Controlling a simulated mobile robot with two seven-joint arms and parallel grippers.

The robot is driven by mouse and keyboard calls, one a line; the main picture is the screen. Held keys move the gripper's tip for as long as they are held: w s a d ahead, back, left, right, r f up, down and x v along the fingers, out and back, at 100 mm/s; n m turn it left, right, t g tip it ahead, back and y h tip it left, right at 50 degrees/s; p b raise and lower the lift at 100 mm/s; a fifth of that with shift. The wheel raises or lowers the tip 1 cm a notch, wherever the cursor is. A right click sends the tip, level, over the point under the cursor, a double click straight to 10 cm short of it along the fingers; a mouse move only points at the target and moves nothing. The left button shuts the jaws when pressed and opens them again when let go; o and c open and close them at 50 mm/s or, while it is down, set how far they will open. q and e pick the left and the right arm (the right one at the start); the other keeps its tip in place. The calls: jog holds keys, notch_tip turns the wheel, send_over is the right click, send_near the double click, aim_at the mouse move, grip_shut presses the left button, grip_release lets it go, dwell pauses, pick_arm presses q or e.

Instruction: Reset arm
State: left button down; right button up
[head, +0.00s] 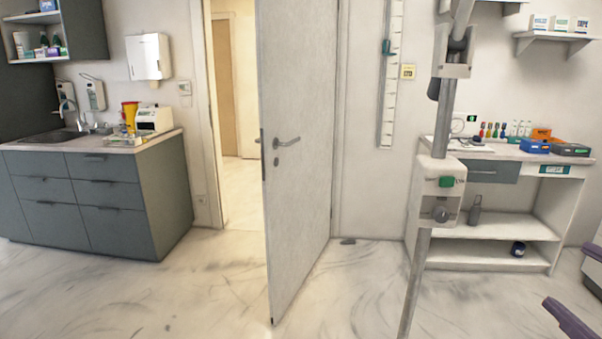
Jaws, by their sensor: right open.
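My right gripper (567,276) shows only in part at the lower right edge. Its two purple-grey fingers point left, apart, with nothing seen between them. My left gripper is out of view. A jointed grey arm on a pole (418,270) stands upright, slightly tilted, right of the middle. It carries a white box (438,205) with a green button and a knob, and a grey joint near the top of the picture. The top of the arm is cut off. My right gripper is to the right of the pole, not touching it.
A grey door (297,95) stands open beside a doorway. A grey cabinet (95,205) with a sink is at the left. A white shelf desk (490,252) with bottles and boxes stands behind the pole. The marbled floor (180,300) is clear at the front left.

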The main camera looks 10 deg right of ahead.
jog(key=s+a+r+m+g+y+p, duration=0.3)
jog(key=s+r+p, duration=0.4)
jog(key=r+p, duration=0.4)
jog(key=s+a+r+m+g+y+p, duration=0.2)
jog(key=s+a+r+m+g+p, duration=0.2)
jog(key=r+p, duration=0.7)
jog(key=s+a+g+p, duration=0.2)
jog(key=s+g+p, duration=0.1)
jog(key=p, duration=0.4)
jog(key=shift+a+y, duration=0.2)
jog(key=shift+y, duration=0.2)
